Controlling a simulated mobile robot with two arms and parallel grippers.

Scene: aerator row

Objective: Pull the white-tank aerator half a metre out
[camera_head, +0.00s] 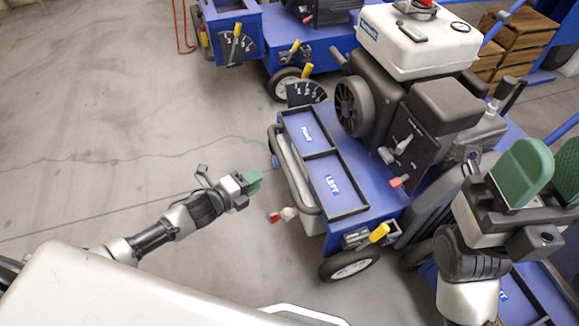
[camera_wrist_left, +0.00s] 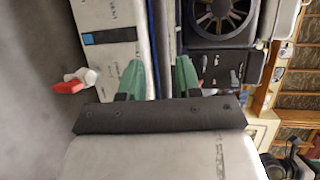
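The white-tank aerator (camera_head: 375,215) is a blue wheeled machine with a white tank (camera_head: 418,40) on top, black engine parts and two shallow trays. A dark grab bar (camera_head: 297,172) runs along its left end. A red-tipped white valve (camera_head: 283,215) sticks out below; it also shows in the left wrist view (camera_wrist_left: 75,82). My left gripper (camera_head: 254,182) is left of this end, apart from the bar. Its green fingers (camera_wrist_left: 159,78) are spread with nothing clearly held between them. My right gripper (camera_head: 548,172) is at the right, in front of the machine, its green pads apart and empty.
Another blue machine (camera_head: 235,20) stands behind, with yellow levers and a wheel. Wooden crates (camera_head: 520,38) are at the back right. More blue machinery (camera_head: 530,295) lies at the lower right. The grey floor (camera_head: 120,110) to the left is clear.

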